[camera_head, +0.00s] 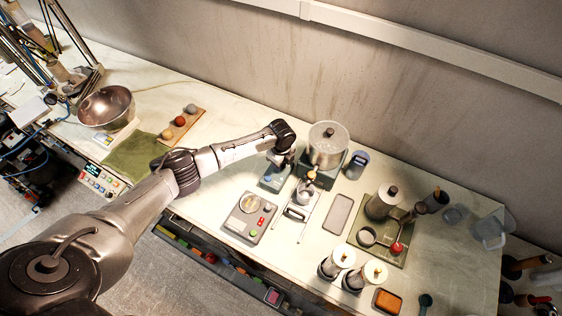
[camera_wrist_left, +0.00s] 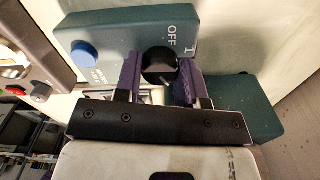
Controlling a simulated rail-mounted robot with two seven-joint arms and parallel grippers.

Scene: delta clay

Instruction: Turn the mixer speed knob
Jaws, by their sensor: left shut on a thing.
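The mixer speed knob (camera_wrist_left: 158,62) is black and round, on a blue-grey control box (camera_wrist_left: 105,30) marked "OFF" and "I" in the left wrist view. My left gripper (camera_wrist_left: 161,76) is shut on the knob, with one purple finger on each side of it. A round blue button (camera_wrist_left: 84,53) is left of the knob. In the head view my left gripper (camera_head: 284,157) reaches down at the control box (camera_head: 272,181), just left of the mixer's steel pot (camera_head: 328,138). The knob is hidden there. My right gripper is in neither view.
A scale (camera_head: 249,218) with coloured buttons stands in front of the control box. A blue-grey container (camera_head: 356,165) stands right of the pot. A grey tray (camera_head: 340,214) and a green mat (camera_head: 391,252) with metal vessels lie further right. A steel bowl (camera_head: 106,107) is at the far left.

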